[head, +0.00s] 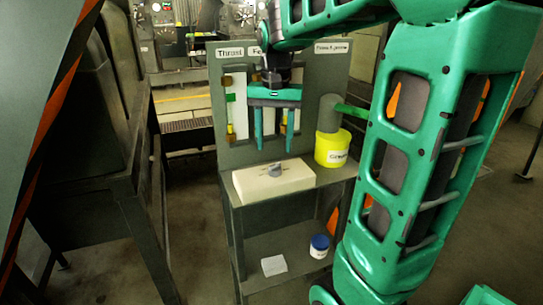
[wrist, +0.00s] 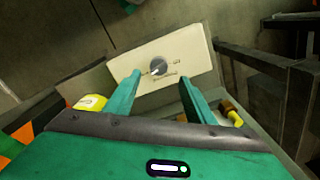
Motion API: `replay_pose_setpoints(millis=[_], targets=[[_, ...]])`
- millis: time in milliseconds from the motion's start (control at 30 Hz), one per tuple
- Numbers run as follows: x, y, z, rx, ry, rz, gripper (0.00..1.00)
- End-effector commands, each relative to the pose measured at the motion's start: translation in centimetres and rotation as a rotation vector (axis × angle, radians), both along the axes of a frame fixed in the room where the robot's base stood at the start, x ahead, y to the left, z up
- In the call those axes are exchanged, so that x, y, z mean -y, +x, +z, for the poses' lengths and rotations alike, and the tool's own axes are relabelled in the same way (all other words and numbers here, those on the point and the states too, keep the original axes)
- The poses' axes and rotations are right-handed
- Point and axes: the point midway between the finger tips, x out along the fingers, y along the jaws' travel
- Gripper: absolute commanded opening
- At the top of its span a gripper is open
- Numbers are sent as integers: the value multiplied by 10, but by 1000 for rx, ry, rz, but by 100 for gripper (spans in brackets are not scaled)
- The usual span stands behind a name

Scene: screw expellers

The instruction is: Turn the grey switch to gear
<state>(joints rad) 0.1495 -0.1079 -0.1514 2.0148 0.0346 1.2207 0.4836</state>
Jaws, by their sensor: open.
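The grey switch (head: 273,169) is a small round knob on top of a cream box (head: 245,190) on the stand's upper shelf. It also shows in the wrist view as a grey dial (wrist: 158,67) with small dark marks around it, too small to read. The cream box (wrist: 195,50) lies slanted there. My gripper (head: 274,148) is open and empty, its two green fingers pointing down above the box. In the wrist view the gripper (wrist: 160,80) has its fingertips on either side of the knob, apart from it.
A yellow bucket (head: 332,150) stands right of the box on the same shelf. The grey back panel (head: 330,75) rises behind, with upright gauges and a green-handled part. A blue-lidded jar (head: 319,246) and a white square (head: 274,265) are on the lower shelf.

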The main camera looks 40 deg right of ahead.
Motion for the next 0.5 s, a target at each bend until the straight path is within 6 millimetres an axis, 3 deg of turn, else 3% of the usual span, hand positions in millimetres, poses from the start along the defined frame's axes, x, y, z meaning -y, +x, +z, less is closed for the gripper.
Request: replay_pose_setpoints(millis=[200,500], targets=[[0,1,29,1,-1,0,49],[0,1,38,-1,1,1,49]])
